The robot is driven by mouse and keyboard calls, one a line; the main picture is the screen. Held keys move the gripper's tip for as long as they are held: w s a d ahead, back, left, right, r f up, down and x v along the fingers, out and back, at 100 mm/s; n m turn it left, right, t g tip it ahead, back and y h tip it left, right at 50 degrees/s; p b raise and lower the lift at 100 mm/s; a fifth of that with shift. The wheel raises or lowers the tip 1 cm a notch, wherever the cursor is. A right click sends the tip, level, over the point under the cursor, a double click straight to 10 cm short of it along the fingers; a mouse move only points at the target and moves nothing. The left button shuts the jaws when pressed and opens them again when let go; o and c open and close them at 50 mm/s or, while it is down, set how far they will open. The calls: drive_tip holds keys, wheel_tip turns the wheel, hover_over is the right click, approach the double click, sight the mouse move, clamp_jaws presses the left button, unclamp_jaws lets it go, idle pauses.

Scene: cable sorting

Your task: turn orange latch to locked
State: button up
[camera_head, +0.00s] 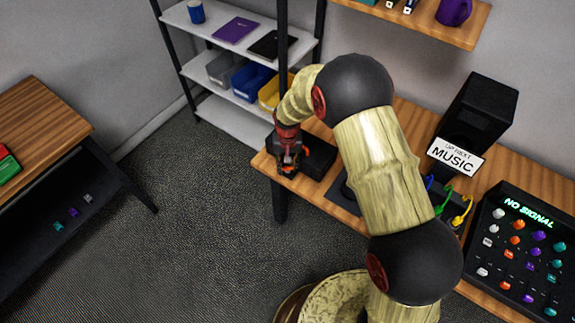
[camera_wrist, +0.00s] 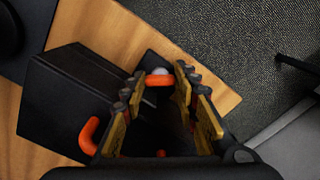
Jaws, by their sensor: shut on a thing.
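The orange latch (camera_wrist: 158,81) shows in the wrist view between the fingertips of my gripper (camera_wrist: 161,72), over a dark base near the table corner. My gripper is shut on this orange piece, with a fingertip on either side. A pale round spot shows just behind it. In the head view my gripper (camera_head: 290,168) points down at the desk's left end, beside a black box (camera_head: 318,156), and mostly hides the latch. A second orange, hook-shaped piece (camera_wrist: 87,135) sticks out by the black box in the wrist view. Whether the latch is locked cannot be told.
The wooden desk (camera_head: 335,192) carries a black speaker, a "MUSIC" sign (camera_head: 455,156), coloured cables (camera_head: 455,207) and a knob panel (camera_head: 520,250). A shelf rack (camera_head: 215,80) with bins stands behind my gripper. The floor in front is clear.

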drive_tip(key=o, duration=1.1)
drive_tip(key=shift+m, duration=0.3)
